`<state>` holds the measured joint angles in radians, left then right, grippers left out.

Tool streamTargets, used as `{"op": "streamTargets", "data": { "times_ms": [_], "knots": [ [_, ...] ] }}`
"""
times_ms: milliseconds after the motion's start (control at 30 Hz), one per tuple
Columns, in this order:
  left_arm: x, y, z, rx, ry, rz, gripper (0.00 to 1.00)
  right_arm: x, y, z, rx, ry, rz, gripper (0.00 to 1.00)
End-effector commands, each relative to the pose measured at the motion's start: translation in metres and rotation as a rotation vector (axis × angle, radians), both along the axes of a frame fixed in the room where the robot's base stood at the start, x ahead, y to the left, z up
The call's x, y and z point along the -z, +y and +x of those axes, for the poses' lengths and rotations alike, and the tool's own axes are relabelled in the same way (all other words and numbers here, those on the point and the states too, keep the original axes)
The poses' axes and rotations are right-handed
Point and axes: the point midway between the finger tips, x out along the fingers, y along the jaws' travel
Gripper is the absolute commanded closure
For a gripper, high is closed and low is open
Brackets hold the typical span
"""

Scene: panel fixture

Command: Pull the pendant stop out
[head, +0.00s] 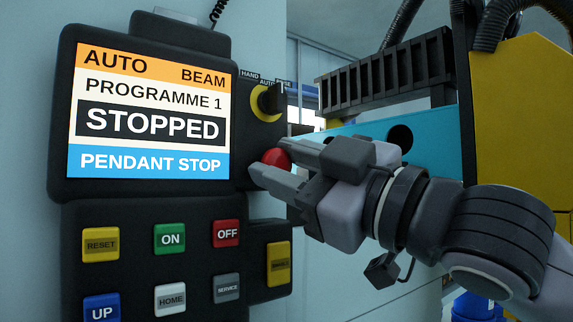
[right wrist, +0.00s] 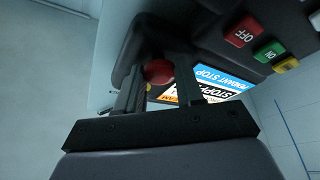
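The pendant stop is a round red knob (head: 277,158) on the dark side housing of the pendant, to the right of the screen. My right gripper (head: 268,157) is at it, with one finger above and one below the knob in the head view. The knob also shows between the two fingers in the right wrist view (right wrist: 158,70). The fingers lie close to its sides; whether they press on it I cannot tell. The pendant screen (head: 150,110) reads AUTO, BEAM, PROGRAMME 1, STOPPED and PENDANT STOP. My left gripper is out of view.
A yellow-ringed selector switch (head: 266,103) sits just above the knob. Below the screen are several push buttons, among them a red OFF button (head: 227,233) and a green ON button (head: 170,238). A yellow button (head: 279,263) stands on a side box below my gripper.

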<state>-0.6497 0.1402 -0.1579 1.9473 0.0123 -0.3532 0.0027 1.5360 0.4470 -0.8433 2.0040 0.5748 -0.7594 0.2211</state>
Motion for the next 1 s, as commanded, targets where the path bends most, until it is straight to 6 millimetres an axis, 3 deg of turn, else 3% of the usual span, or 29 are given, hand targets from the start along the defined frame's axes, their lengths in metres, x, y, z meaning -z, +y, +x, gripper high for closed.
{"op": "streamTargets", "data": {
  "times_ms": [533, 567, 633, 1000],
  "knots": [
    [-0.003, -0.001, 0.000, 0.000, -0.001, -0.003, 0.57, 0.000, -0.010, -0.015, -0.003, 0.001, 0.001, 1.00],
    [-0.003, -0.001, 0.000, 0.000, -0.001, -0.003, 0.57, 0.000, -0.010, -0.015, -0.003, 0.001, 0.001, 0.60],
    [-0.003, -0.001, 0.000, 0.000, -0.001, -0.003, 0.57, 0.000, -0.010, -0.015, -0.003, 0.001, 0.001, 0.37],
    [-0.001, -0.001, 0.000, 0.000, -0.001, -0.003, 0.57, 0.002, -0.014, -0.017, -0.001, 0.001, 0.002, 0.37]
  ]
}}
